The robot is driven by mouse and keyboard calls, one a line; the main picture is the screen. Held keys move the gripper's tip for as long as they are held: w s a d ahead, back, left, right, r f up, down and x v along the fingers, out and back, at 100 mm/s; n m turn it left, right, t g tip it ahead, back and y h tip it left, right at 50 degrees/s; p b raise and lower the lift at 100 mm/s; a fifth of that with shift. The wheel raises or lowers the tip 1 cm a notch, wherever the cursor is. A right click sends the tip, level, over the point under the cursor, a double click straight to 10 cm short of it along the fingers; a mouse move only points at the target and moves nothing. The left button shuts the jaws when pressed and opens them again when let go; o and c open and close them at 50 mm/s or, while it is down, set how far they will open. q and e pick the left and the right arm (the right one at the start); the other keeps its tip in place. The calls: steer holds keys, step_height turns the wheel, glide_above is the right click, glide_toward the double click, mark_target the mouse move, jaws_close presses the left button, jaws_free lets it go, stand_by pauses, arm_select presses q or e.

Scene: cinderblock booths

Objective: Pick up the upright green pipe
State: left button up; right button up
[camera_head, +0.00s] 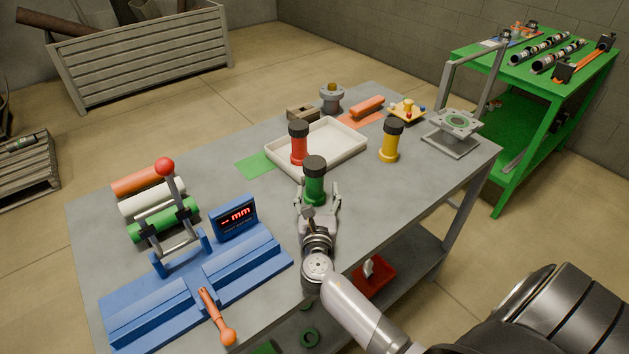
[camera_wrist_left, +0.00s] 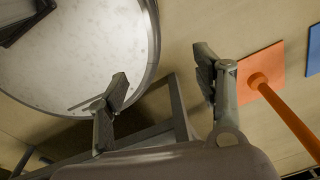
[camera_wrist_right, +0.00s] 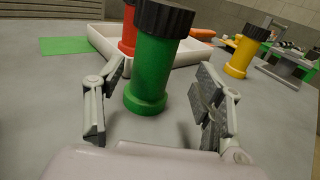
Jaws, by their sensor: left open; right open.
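The upright green pipe (camera_head: 315,183) has a black cap and a flared green base. It stands on the grey table in front of the white tray. My right gripper (camera_head: 318,196) is open at the pipe's near side. In the right wrist view the green pipe (camera_wrist_right: 152,70) stands upright just beyond and between the open fingers of the right gripper (camera_wrist_right: 160,108), with visible gaps to both fingers. My left gripper (camera_wrist_left: 160,95) is open and empty in the left wrist view, away from the pipe; it does not show in the head view.
A red capped pipe (camera_head: 298,145) stands by the white tray (camera_head: 345,150) behind the green one. A yellow capped pipe (camera_head: 391,141) stands to the right. A blue measuring fixture (camera_head: 200,285) and a roller rack (camera_head: 155,205) fill the left side. Bare table lies around the green pipe.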

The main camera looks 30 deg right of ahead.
mark_target(314, 185)
steer(key=shift+w+d+r+p, duration=0.2)
steer(key=shift+w, duration=0.25)
steer(key=shift+w+d+r+p, duration=0.15)
steer(key=shift+w+r+p, duration=0.05)
steer(key=shift+w, duration=0.25)
steer(key=x, duration=0.3)
steer(key=shift+w+f, duration=0.15)
steer(key=shift+w, duration=0.25)
arm_select(q)
steer(key=shift+w+d+r, duration=0.5)
steer(key=shift+w+r, duration=0.1)
steer(key=shift+r, duration=0.15)
arm_select(e)
steer(key=shift+c, duration=0.4)
steer(key=shift+c, duration=0.6)
jaws_close()
